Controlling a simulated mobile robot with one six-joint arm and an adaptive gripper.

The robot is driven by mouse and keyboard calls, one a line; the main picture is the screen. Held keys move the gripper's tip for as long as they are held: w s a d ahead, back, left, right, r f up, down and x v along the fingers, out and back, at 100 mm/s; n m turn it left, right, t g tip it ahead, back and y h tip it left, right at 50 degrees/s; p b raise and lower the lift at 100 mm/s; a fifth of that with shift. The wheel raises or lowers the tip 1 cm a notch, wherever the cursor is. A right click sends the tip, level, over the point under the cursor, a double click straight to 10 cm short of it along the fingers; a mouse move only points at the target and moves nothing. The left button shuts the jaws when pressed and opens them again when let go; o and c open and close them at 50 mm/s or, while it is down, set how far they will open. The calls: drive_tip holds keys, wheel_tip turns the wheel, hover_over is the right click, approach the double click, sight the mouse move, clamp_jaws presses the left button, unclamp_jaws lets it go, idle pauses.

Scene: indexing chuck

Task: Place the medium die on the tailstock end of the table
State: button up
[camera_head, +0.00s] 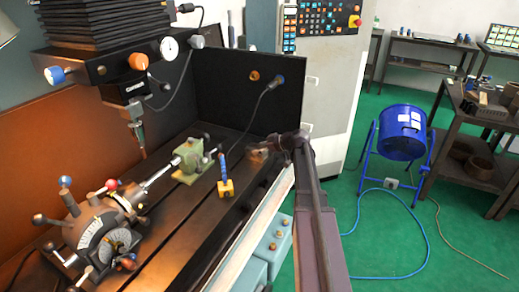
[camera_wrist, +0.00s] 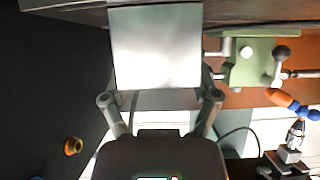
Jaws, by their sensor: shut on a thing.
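A square, pale metal block, the medium die by its place in my jaws, shows large in the wrist view (camera_wrist: 157,45). My gripper (camera_wrist: 160,88) is shut on it, one finger at each side. In the head view my gripper (camera_head: 264,152) is over the far right end of the machine table (camera_head: 170,232), beyond the green tailstock (camera_head: 190,158). The tailstock also shows right of the die in the wrist view (camera_wrist: 252,66). The die is hard to make out in the head view, and I cannot tell whether it touches the table.
The indexing chuck (camera_head: 105,232) is at the near left. A black panel (camera_head: 235,90) rises behind the table.

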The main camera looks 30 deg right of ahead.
drive_tip(key=o, duration=1.2)
drive_tip(key=shift+c, duration=0.2)
drive_tip(key=shift+r, duration=0.1)
drive_tip(key=shift+s+d+r+p, duration=0.3)
drive_tip(key=shift+s+r+p, duration=0.05)
drive_tip(key=shift+s+p, duration=0.15)
drive_tip(key=p+v, duration=0.5)
drive_tip(key=v, duration=0.5)
drive_tip(key=shift+s+d+r, duration=0.15)
drive_tip(key=shift+s+d, duration=0.1)
